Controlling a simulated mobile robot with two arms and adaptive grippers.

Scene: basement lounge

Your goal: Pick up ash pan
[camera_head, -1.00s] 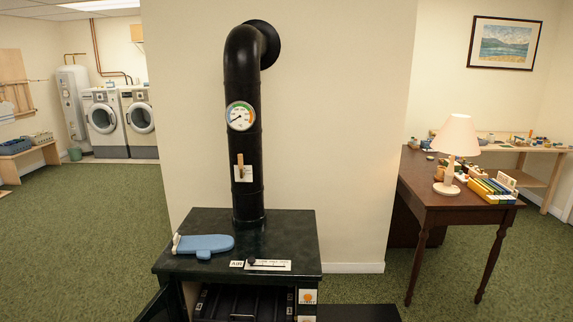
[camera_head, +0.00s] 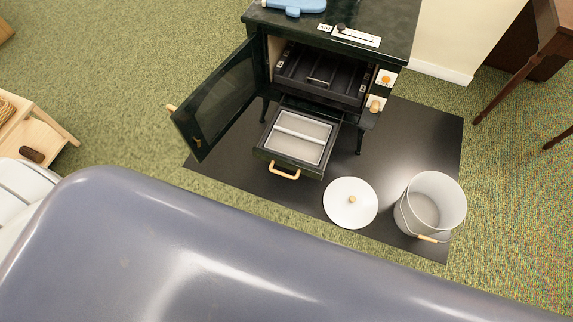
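The dark green stove (camera_head: 391,22) stands with its glass door (camera_head: 222,98) swung open to the left. Below the firebox, a drawer (camera_head: 263,153) with a wooden handle (camera_head: 284,171) is pulled out. In the drawer sits a light grey rectangular pan (camera_head: 298,146) with a bar across it, which looks like the ash pan. A black tray or grate (camera_head: 310,72) with a handle lies inside the firebox. Neither of my grippers is in view.
A white bucket (camera_head: 412,210) and a round white lid (camera_head: 350,216) are on the black floor mat (camera_head: 430,125) in front of the stove. A blue mitt (camera_head: 290,5) lies on top. A wooden rack (camera_head: 28,115) stands at left. My body hides the bottom.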

